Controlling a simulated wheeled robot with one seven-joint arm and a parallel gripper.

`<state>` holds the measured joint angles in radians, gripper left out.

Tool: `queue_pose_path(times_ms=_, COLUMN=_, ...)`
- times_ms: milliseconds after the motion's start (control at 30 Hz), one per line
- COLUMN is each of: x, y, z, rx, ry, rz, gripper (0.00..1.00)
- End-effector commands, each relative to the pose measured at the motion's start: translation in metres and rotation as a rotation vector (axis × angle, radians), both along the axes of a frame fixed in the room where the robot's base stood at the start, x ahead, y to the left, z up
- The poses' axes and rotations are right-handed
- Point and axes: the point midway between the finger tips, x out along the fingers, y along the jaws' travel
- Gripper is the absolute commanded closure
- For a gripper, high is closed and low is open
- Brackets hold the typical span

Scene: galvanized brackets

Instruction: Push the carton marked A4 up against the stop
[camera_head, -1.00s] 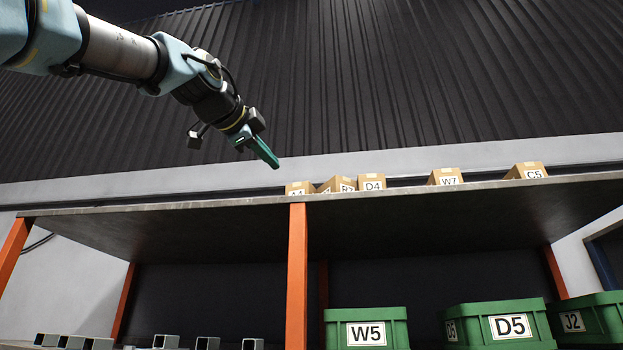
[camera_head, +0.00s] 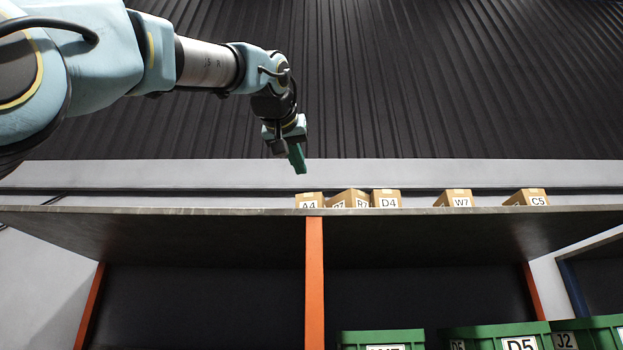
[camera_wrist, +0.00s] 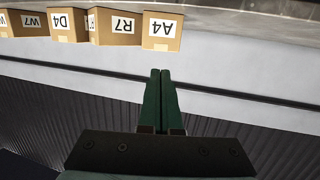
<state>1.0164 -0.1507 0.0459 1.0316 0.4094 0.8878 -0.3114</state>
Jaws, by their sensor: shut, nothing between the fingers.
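The carton marked A4 (camera_head: 309,200) is a small brown box on the top shelf board, at the left end of a row of cartons. It also shows upside down in the wrist view (camera_wrist: 163,31). My gripper (camera_head: 300,170) is above and slightly left of the A4 carton in the head view, pointing down, and apart from it. In the wrist view its two green fingers (camera_wrist: 160,72) lie together with nothing between them, their tips near the A4 carton's edge in the picture. I cannot make out the stop.
Cartons marked R7 (camera_head: 349,199) and D4 (camera_head: 386,198) stand close beside A4. Cartons W7 (camera_head: 455,198) and C5 (camera_head: 528,197) stand farther right. The shelf board (camera_head: 180,212) looks clear left of A4. Green bins (camera_head: 500,331) stand below. A corrugated wall (camera_head: 420,80) is behind.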

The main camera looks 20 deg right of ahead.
Motion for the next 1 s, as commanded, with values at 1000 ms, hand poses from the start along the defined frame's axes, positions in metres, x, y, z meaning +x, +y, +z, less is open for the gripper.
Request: queue_pose_path(times_ms=1000, x=0.088, y=-0.068, z=-0.018, rx=0.004, ry=0.001, rz=-0.001, gripper=1.00)
